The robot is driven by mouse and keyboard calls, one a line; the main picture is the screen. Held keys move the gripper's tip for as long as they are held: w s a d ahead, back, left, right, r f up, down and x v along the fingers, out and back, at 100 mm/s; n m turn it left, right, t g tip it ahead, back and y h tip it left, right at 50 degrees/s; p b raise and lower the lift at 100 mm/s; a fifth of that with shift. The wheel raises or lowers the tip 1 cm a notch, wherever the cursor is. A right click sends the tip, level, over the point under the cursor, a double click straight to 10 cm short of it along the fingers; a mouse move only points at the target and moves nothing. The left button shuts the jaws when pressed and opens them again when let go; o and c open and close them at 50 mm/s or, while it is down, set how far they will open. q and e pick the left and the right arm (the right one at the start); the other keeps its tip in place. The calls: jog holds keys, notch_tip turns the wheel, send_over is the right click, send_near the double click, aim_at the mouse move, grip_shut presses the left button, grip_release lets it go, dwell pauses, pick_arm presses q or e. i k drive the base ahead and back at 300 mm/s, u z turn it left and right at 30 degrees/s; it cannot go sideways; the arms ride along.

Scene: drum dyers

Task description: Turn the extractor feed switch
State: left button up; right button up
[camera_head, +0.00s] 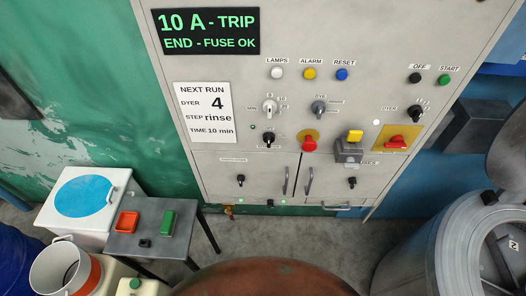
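The grey control panel (215,70) fills the upper middle of the head view. I cannot read which control is labelled extractor feed. Small black switches sit on the lower doors, one on the left (240,180) under a tiny blurred label and one on the right (351,183) near another partly hidden label. Higher up are a pale knob (269,107), a grey knob (319,107), a black knob (268,138) and a black dyer knob (415,113). Neither of my grippers is in view.
A yellow-topped grey box (348,150) juts from the panel beside a red mushroom button (309,144). A small table (150,242) stands lower left by a white box (108,228) and bucket (47,275). A metal drum machine (415,235) stands at right.

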aim_at(268, 137)
jog(key=u, duration=0.65)
jog(key=k, duration=0.7)
jog(key=z, duration=2.05)
jog(key=k, duration=0.4)
jog(key=u, duration=0.3)
